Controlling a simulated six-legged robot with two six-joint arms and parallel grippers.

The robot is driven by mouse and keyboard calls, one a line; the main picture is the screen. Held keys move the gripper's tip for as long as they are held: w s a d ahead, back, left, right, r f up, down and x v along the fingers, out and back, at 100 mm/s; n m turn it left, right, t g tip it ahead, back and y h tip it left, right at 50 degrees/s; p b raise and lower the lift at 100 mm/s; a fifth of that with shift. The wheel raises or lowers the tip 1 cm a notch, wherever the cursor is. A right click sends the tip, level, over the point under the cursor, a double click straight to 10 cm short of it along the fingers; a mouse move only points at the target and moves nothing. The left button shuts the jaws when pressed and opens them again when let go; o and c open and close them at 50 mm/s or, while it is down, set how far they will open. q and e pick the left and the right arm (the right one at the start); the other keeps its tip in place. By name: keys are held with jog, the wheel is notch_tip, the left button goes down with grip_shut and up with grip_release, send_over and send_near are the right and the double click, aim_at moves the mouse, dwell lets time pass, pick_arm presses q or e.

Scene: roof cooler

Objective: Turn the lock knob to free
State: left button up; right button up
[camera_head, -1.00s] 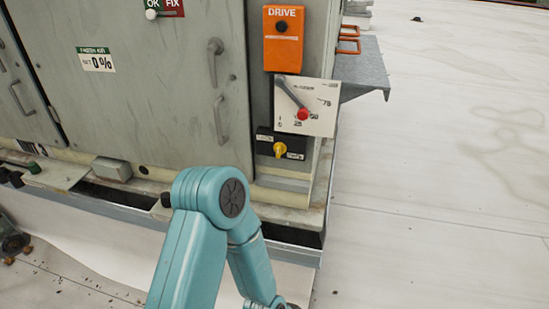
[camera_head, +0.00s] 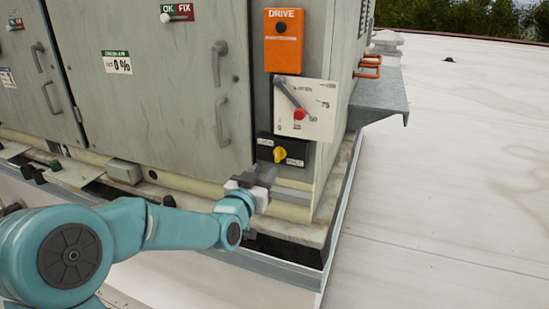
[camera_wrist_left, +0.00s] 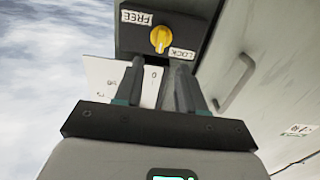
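The yellow lock knob (camera_head: 280,155) sits on a black plate (camera_head: 264,153) low on the cabinet's corner panel. The wrist view shows the knob (camera_wrist_left: 160,39) with a FREE label (camera_wrist_left: 136,17) on one side and a LOCK label (camera_wrist_left: 182,53) on the other, both upside down there. I cannot tell surely which label the knob points to. My left gripper (camera_head: 262,173) is just below and in front of the plate, its two fingers (camera_wrist_left: 160,72) apart with nothing between them. It appears clear of the knob. My right gripper is not in view.
A white dial plate (camera_head: 318,95) with a red-knobbed lever (camera_head: 299,114) is right above the lock plate. An orange DRIVE box (camera_head: 284,52) is higher up. A door handle (camera_head: 221,122) is to the left. A grey metal ledge (camera_head: 382,95) juts out on the right.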

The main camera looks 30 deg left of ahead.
aim_at(276, 156)
pick_arm(q)
jog(key=p+x, duration=0.1)
jog(key=x, duration=0.7)
jog(key=shift+w+a+f, duration=0.1)
jog(key=shift+w+a, duration=0.05)
jog(key=shift+w, duration=0.15)
grip_shut()
